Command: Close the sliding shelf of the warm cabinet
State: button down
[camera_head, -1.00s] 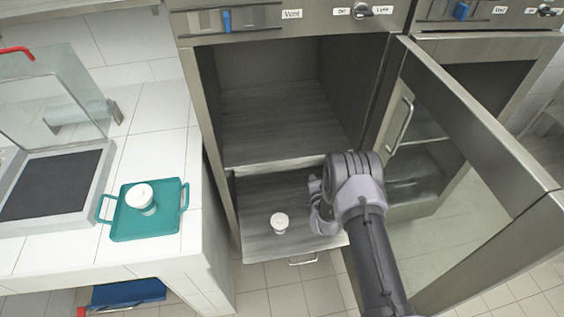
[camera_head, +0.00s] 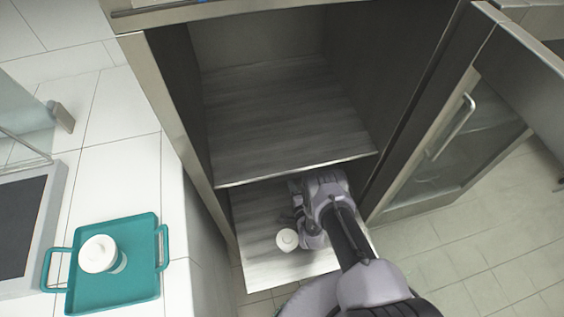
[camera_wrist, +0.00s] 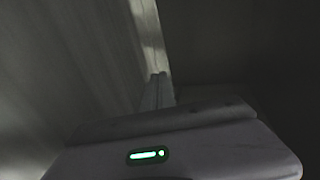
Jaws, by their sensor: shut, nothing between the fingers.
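The warm cabinet stands open, with a fixed upper shelf (camera_head: 280,120) and a lower sliding shelf (camera_head: 262,222). The sliding shelf sticks out of the cabinet front. A white-lidded cup (camera_head: 287,240) stands on it, beside my arm. My gripper is down over the right part of the sliding shelf; its fingers are hidden by my own wrist in the head view. In the wrist view my gripper (camera_wrist: 158,78) is shut and empty, pointing into a dark space beside a pale strip. I cannot tell whether it touches the shelf.
The glass cabinet door (camera_head: 435,155) is swung open on the right. On the left, a white tiled counter (camera_head: 120,125) holds a teal tray (camera_head: 140,283) with another white-lidded cup (camera_head: 99,255). Tiled floor (camera_head: 450,240) is free at the lower right.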

jog(key=b+x, duration=0.7)
jog(key=x, duration=0.4)
jog(key=shift+w+a+r, duration=0.1)
jog(key=shift+w+r, duration=0.05)
jog(key=shift+w, duration=0.1)
jog(key=shift+w+a+r+b, duration=0.2)
jog(key=shift+w+b, duration=0.15)
jog(key=shift+w, duration=0.25)
